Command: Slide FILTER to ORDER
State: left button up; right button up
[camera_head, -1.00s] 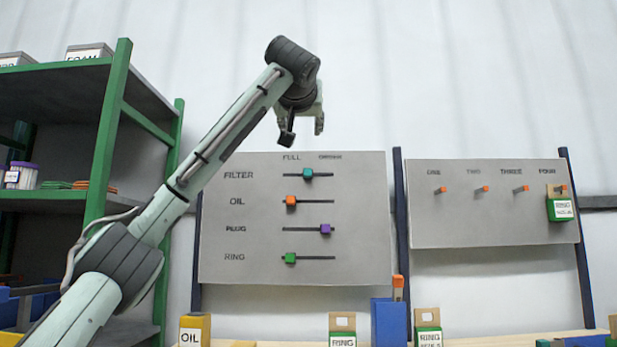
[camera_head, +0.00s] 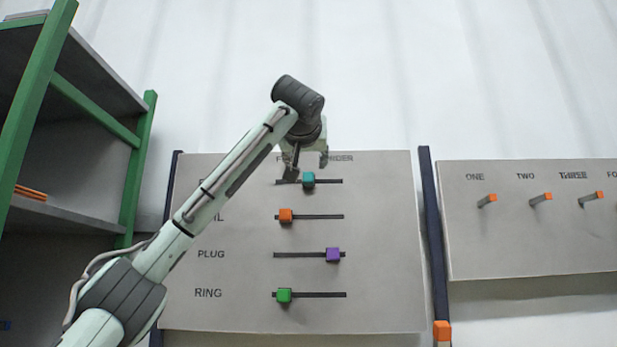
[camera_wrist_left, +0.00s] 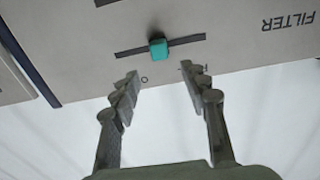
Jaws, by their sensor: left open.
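The FILTER slider is a teal knob (camera_head: 308,180) near the middle of its dark horizontal slot on the grey slider board (camera_head: 380,290). The ORDER heading is at the right above the slots, partly covered by my gripper. My left gripper (camera_head: 308,168) is open and empty at the top of the board, close to the teal knob. In the left wrist view, the teal knob (camera_wrist_left: 158,48) lies ahead of and between the two spread fingers (camera_wrist_left: 160,82), apart from them. The FILTER label (camera_wrist_left: 287,22) appears upside down there. My right gripper is not in view.
Below are an orange knob (camera_head: 286,216) at the left, a purple knob (camera_head: 333,255) at the right and a green knob (camera_head: 284,296) at the left of their slots. A hook board (camera_head: 540,245) stands right. A green shelf (camera_head: 140,170) stands left.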

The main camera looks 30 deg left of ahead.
aim_at(308, 172)
pick_arm(q)
jog(key=shift+p+x, duration=0.9)
jog(key=shift+x, duration=2.65)
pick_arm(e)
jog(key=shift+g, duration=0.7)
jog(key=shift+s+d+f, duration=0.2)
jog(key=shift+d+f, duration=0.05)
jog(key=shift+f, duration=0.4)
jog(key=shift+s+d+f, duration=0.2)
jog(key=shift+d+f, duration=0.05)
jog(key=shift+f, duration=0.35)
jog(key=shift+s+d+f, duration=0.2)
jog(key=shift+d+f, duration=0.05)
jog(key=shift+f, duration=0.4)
pick_arm(q)
jog(key=shift+a, duration=0.1)
jog(key=shift+c, duration=0.6)
grip_shut()
